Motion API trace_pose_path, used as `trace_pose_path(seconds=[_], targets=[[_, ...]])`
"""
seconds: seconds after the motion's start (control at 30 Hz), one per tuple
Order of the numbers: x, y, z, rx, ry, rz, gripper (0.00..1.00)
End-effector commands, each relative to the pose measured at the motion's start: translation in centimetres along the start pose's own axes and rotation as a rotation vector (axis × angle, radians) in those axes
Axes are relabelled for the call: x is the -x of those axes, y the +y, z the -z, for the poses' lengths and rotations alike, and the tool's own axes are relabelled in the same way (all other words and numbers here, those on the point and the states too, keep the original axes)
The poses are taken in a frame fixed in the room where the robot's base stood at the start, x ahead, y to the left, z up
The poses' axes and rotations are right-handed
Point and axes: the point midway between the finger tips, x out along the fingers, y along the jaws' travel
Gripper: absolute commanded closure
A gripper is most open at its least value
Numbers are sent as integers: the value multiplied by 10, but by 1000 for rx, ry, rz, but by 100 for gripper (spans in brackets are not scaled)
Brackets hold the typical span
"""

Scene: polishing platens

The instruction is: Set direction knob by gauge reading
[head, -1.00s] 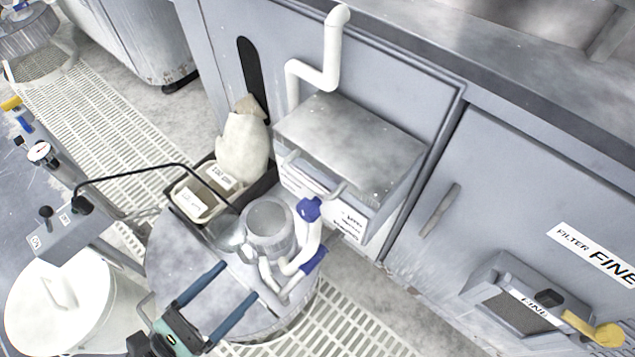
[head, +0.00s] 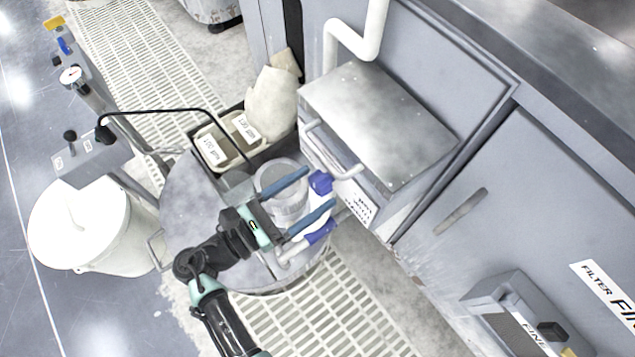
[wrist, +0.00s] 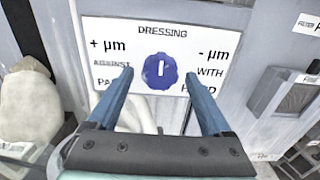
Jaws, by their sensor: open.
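The direction knob (wrist: 161,70) is blue, with a white mark standing vertical in the wrist view. In the head view the knob (head: 320,182) shows between the fingertips. A round white-faced gauge (head: 71,76) is at the far left; its reading is too small to make out.
A grey box (head: 375,115) with pale handles overhangs the panel. A white bucket (head: 75,225) stands left; a tray holds labelled tubs (head: 212,150).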

Motion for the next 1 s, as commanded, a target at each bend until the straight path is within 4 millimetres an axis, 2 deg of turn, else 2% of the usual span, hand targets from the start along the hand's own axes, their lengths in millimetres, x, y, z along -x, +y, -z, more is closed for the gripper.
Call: trace_pose_path(seconds=[0.2, 0.5, 0.9, 0.97, 1.0], targets=[[-19, 0, 0, 0, 0, 1, 16], [-20, 0, 0, 0, 1, -1, 16], [-20, 0, 0, 0, 1, -1, 88], [-20, 0, 0, 0, 1, -1, 99], [-20, 0, 0, 0, 1, -1, 100]])
